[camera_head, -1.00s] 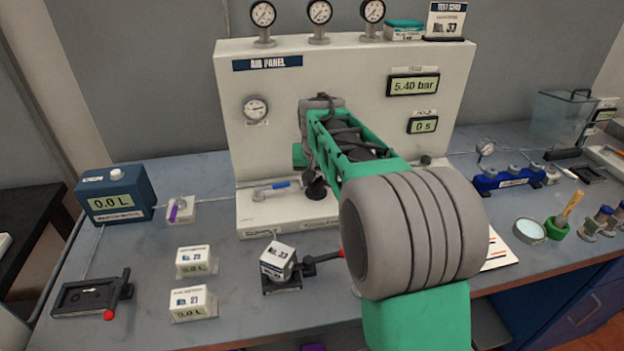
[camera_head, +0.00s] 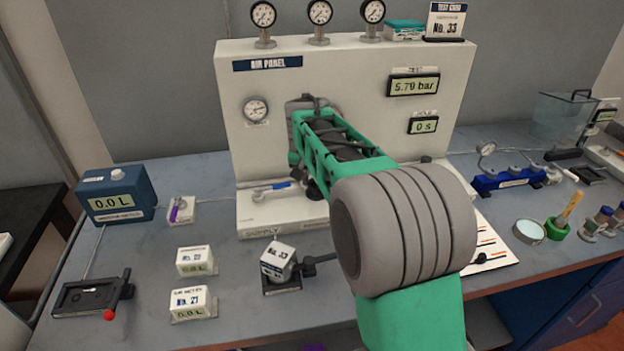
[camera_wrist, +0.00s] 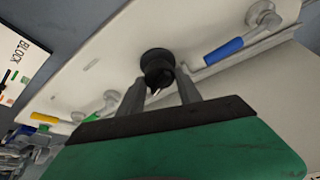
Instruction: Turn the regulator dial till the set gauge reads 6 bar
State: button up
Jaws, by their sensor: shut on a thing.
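The regulator dial (camera_wrist: 157,62) is a black round knob on the pale base of the air panel, seen in the wrist view. My gripper (camera_wrist: 160,88) is shut on it, one grey finger on each side. In the head view my arm hides the fingers and most of the dial; a black part of it (camera_head: 313,190) shows below the arm. The set gauge (camera_head: 413,86) is a digital display at the panel's upper right and reads 5.70 bar.
A hold display (camera_head: 423,126) reads 0 s. A blue-handled valve (camera_head: 272,188) lies left of the dial. A small block marked No. 33 (camera_head: 279,262) stands in front. The table's front left has bare room.

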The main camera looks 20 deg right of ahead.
jog(key=shift+s+a+f, duration=0.1)
jog(key=shift+a+f, duration=0.1)
jog(key=shift+f, duration=0.1)
dwell(0.5)
jog(key=o, duration=1.1)
jog(key=shift+a, duration=0.1)
jog(key=shift+o, duration=1.2)
jog(key=shift+d+r, duration=0.2)
jog(key=v, duration=0.7)
jog(key=shift+r, duration=0.4)
jog(key=shift+a, duration=0.1)
jog(key=shift+a, duration=0.1)
